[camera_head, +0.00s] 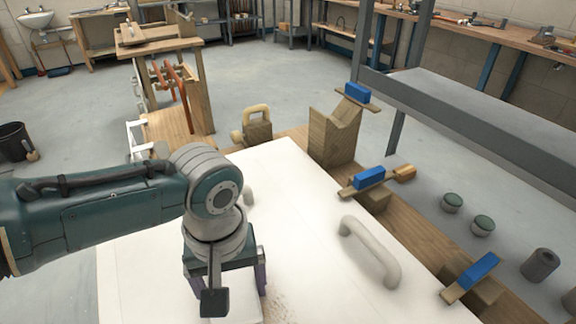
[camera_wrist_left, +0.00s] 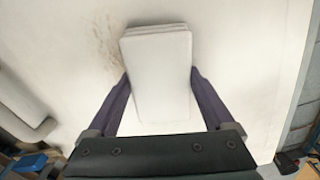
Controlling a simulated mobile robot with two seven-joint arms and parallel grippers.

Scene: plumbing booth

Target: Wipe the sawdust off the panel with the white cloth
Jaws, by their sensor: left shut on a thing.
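The white panel (camera_head: 300,210) lies flat on a wooden bench, and it fills most of the left wrist view (camera_wrist_left: 245,70). The white cloth (camera_wrist_left: 158,75) is a folded rectangular pad. My left gripper (camera_wrist_left: 158,92) is shut on it, with one dark finger along each side. In the head view my left gripper (camera_head: 232,290) points down over the near part of the panel, partly hiding the cloth (camera_head: 236,306). Brown sawdust (camera_wrist_left: 105,45) lies beside the cloth, to its left in the wrist view. A faint patch of sawdust (camera_head: 277,306) shows right of the gripper in the head view. My right gripper is out of view.
A pale handle (camera_head: 370,252) stands up from the panel's right part, and another (camera_head: 249,196) is partly behind my arm. Clamps with blue blocks (camera_head: 369,178) and a notched wooden block (camera_head: 335,138) line the bench edge. A grey shelf (camera_head: 480,120) rises at right.

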